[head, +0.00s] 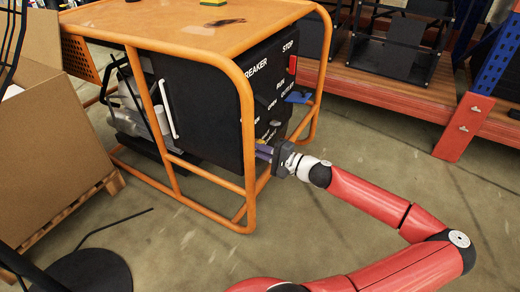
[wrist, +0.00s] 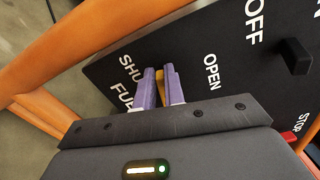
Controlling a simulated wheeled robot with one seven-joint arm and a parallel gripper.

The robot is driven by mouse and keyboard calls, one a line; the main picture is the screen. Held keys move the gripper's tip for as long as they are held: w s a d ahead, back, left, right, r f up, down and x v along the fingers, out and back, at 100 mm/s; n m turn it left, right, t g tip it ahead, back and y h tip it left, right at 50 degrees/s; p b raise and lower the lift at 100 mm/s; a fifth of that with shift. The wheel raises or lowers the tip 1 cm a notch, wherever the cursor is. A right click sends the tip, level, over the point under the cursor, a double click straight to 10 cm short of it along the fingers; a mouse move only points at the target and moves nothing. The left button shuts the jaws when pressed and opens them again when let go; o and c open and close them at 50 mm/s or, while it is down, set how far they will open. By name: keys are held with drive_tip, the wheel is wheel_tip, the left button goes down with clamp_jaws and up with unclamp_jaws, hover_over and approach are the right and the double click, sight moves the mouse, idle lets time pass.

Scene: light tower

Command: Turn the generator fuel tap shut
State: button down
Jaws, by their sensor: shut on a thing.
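The generator (head: 205,115) is a black box in an orange tube frame, with white lettering on its control panel. My gripper (head: 265,151) is at the lower part of that panel. In the wrist view, my gripper's purple fingers (wrist: 159,72) are shut on the yellow fuel tap (wrist: 160,88), a narrow strip of which shows between them. The tap lies between the words SHUT and OPEN, above the partly covered word FUEL. The gripper body hides the lower part of the tap, and its exact angle is unclear. In the head view my gripper hides the tap.
An orange frame tube (head: 246,120) runs close beside my gripper. A black knob (wrist: 293,56) and a red part (wrist: 303,122) sit on the panel to the right. A cardboard box (head: 55,150) stands at left, and a shelf (head: 410,95) at back right. Floor on the right is clear.

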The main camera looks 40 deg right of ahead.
drive_tip(key=shift+f+n+b, duration=0.4)
drive_tip(key=shift+f+n, duration=0.05)
drive_tip(key=shift+n, duration=0.65)
drive_tip(key=c, duration=1.5)
unclamp_jaws()
drive_tip(key=v, duration=0.8)
drive_tip(key=shift+p, duration=0.3)
